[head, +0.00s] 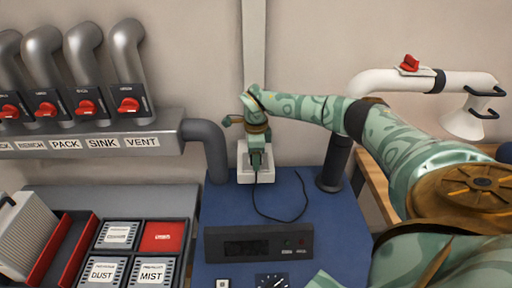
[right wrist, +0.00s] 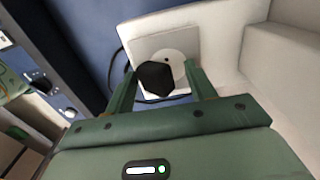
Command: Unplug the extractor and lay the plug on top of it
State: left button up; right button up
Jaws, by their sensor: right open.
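The black plug (right wrist: 155,77) shows in the right wrist view in front of the round face of a white socket (right wrist: 178,53). How deep it sits in the socket I cannot tell. My right gripper (right wrist: 160,88) is open, with one finger on each side of the plug; contact is not clear. In the head view my right gripper (head: 257,163) points down at the white socket box (head: 244,175) and hides the plug. A dark cord (head: 256,200) runs from there over the blue surface. Which unit is the extractor is not certain. My left gripper is not in view.
A dark panel box (head: 214,246) stands on the blue surface (head: 335,225). A grey pipe (head: 207,145) is left of the socket and a black post (head: 335,165) right of it. A white pipe with a red valve (head: 410,62) is at the upper right.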

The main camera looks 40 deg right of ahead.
jog(key=shift+s+f, duration=0.1)
jog(key=shift+f, duration=0.1)
jog(key=shift+s+r, duration=0.1)
jog(key=shift+r, duration=0.05)
jog(key=c, duration=1.2)
jog(key=shift+w+d+r+p, duration=0.15)
jog(key=shift+w+r+p, duration=0.15)
jog(key=shift+r+p, duration=2.25)
jog(key=shift+r, duration=0.5)
